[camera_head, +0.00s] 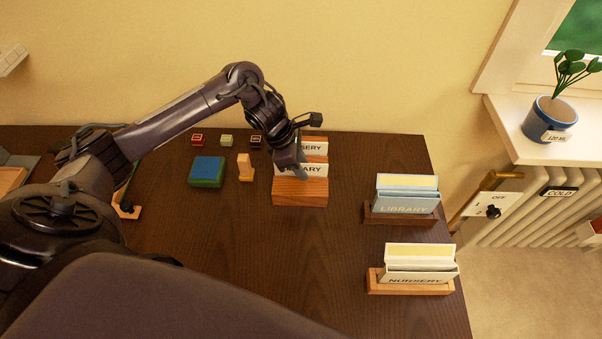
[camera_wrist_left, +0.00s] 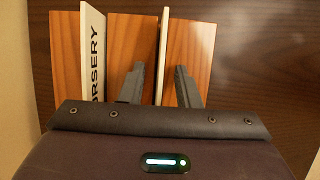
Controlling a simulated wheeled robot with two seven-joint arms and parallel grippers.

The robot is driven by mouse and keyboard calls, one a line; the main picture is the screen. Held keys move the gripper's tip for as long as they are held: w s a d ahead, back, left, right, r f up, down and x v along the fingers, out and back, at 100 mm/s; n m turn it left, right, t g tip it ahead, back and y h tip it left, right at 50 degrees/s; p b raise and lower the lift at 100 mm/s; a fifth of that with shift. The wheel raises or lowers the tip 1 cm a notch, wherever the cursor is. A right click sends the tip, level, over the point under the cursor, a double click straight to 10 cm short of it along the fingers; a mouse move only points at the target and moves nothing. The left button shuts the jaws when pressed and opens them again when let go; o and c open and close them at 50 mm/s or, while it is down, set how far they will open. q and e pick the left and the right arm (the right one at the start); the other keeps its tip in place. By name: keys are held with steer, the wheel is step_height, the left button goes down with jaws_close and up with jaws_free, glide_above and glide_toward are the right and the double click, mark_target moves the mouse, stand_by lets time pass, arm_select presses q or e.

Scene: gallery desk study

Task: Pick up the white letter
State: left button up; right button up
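Two white letters stand upright in a wooden rack at the desk's back middle. The rear letter (camera_head: 314,147) shows "SERY"; the front letter (camera_head: 312,169) shows "RARY", with its left part behind my gripper. My left gripper (camera_head: 291,160) is at the front letter. In the left wrist view the gripper (camera_wrist_left: 160,85) is open, with one finger on each side of the front letter (camera_wrist_left: 163,40), seen edge-on. Gaps show beside it. The letter marked "NURSERY" (camera_wrist_left: 94,50) is left of the fingers. My right gripper is not in view.
The wooden rack (camera_head: 300,193) holds both letters. Right are a LIBRARY holder (camera_head: 399,218) and a NURSERY holder (camera_head: 410,288) with cards. Left of the rack are a wooden stamp (camera_head: 245,168), a blue-green pad (camera_head: 207,171) and small blocks (camera_head: 226,140). The desk's front middle is clear.

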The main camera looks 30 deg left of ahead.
arm_select(q)
jaws_close()
